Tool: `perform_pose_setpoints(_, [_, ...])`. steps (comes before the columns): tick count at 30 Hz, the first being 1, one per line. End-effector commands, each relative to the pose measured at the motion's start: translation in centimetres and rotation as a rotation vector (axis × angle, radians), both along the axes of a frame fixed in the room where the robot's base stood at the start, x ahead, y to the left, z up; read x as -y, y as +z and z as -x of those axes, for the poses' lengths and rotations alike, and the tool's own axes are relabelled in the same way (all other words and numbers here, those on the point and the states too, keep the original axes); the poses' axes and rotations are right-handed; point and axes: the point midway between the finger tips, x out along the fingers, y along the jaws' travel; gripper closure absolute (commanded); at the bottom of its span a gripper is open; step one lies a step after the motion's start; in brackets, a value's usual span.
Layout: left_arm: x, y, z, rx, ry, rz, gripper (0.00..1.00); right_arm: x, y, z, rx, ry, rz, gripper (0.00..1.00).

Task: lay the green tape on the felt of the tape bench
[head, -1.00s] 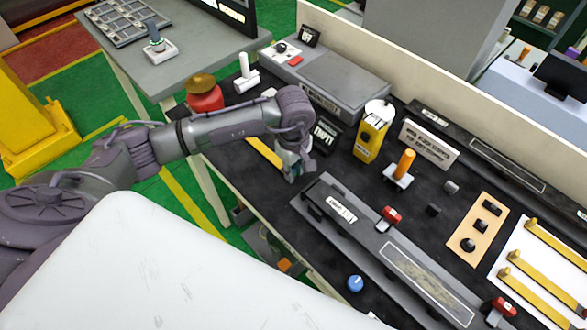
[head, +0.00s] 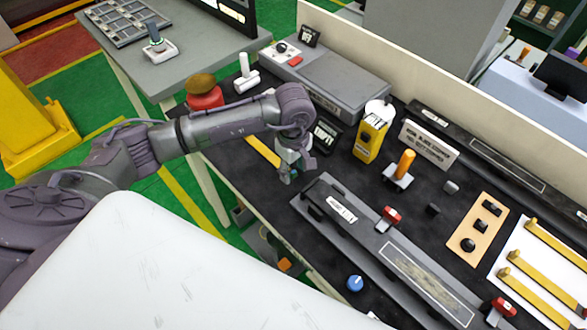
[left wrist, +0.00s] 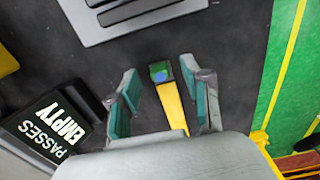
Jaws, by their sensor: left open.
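My left gripper (head: 290,174) hangs over the dark bench top, just left of the long grey fixture. In the left wrist view the left gripper (left wrist: 160,80) is open, with a teal-padded finger on each side. Between and beyond the fingertips is a small dark block with a green and blue face (left wrist: 160,72), at the end of a yellow strip. I cannot tell whether it is the green tape. The felt cannot be made out for certain.
The yellow strip (head: 263,152) lies left of the gripper. A long grey fixture (head: 345,213), a yellow box (head: 370,135) and an orange-handled tool (head: 404,163) stand to the right. A sign reading "EMPTY PASSES" (left wrist: 52,128) is left of the fingers in the wrist view.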

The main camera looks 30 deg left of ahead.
Motion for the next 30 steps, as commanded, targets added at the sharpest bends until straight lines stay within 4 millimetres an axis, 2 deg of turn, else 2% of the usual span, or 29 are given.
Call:
perform_pose_setpoints(9, [-0.1,6.5,-0.2,0.007,-0.001,-0.001,0.51,0.0,0.0,0.0,0.0,0.0,0.0,0.6])
perform_pose_setpoints(15, [0.0,9.8,-0.1,0.004,-0.001,-0.002,0.51,0.0,0.0,0.0,0.0,0.0,0.0,0.6])
perform_pose_setpoints(21, [0.0,11.2,0.0,0.001,0.0,-0.002,0.51,0.0,0.0,0.0,0.0,0.0,0.0,0.6])
perform_pose_setpoints(30, [0.0,11.3,0.0,0.001,0.0,-0.002,0.51,-0.1,0.0,0.0,0.0,-0.001,0.0,0.6])
